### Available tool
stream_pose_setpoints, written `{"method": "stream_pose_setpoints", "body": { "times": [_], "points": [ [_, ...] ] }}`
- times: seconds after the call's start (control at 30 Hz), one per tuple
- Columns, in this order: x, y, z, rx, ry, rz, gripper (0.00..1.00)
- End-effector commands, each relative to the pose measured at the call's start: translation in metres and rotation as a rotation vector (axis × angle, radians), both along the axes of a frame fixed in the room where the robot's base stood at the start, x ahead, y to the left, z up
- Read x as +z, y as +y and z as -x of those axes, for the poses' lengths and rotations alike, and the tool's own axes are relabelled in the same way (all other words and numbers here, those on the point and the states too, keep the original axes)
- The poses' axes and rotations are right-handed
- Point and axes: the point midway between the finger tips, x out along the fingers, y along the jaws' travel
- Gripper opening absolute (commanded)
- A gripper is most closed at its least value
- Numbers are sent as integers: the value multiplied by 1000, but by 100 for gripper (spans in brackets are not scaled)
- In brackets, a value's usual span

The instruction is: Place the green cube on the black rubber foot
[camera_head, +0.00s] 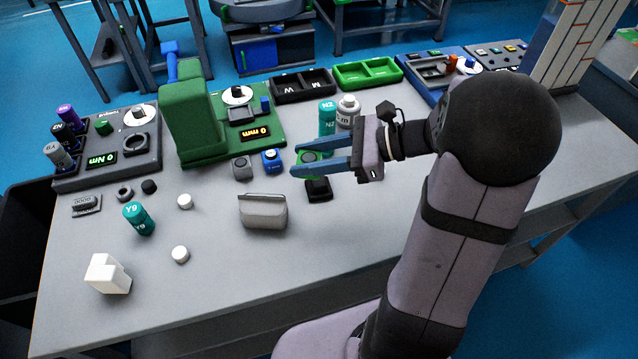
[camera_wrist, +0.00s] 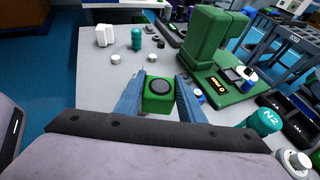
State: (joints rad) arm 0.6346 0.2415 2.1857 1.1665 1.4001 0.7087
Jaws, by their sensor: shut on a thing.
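My gripper (camera_head: 304,160) is shut on the green cube (camera_head: 310,156), held between its two blue fingers above the table. The cube also shows in the wrist view (camera_wrist: 159,97), with a dark round disc on the face towards the camera. A small black round piece (camera_head: 149,186), which looks like the black rubber foot, lies flat on the table at the left. It is well to the left of my gripper, and its top looks bare.
A black cube (camera_head: 319,190) stands just below my gripper. Grey (camera_head: 242,167) and blue (camera_head: 272,158) cubes are beside the green press (camera_head: 190,115). A grey block (camera_head: 263,211), a teal Y9 cylinder (camera_head: 138,218), a black ring (camera_head: 125,193) and white discs (camera_head: 184,201) lie leftward.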

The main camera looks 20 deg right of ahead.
Motion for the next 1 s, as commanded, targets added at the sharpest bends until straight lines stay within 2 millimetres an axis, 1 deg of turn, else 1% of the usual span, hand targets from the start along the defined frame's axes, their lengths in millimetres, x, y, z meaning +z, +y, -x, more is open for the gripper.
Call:
{"method": "stream_pose_setpoints", "body": {
  "times": [0.03,0.1,0.2,0.3,0.47,0.57,0.83,0.9,1.0],
  "points": [
    [5,-6,-11,-72,-1,1,11],
    [7,-15,-26,-168,-1,-1,11],
    [7,-26,-40,-269,1,-2,11],
    [5,-33,-46,-327,2,-3,11],
    [3,-35,-47,-354,2,-1,11],
    [-3,-35,-47,-353,3,-3,11],
    [-42,-35,-46,-351,5,-3,11],
    [-50,-35,-46,-350,4,-1,11],
    [-55,-35,-47,-351,3,-2,11]
  ]
}}
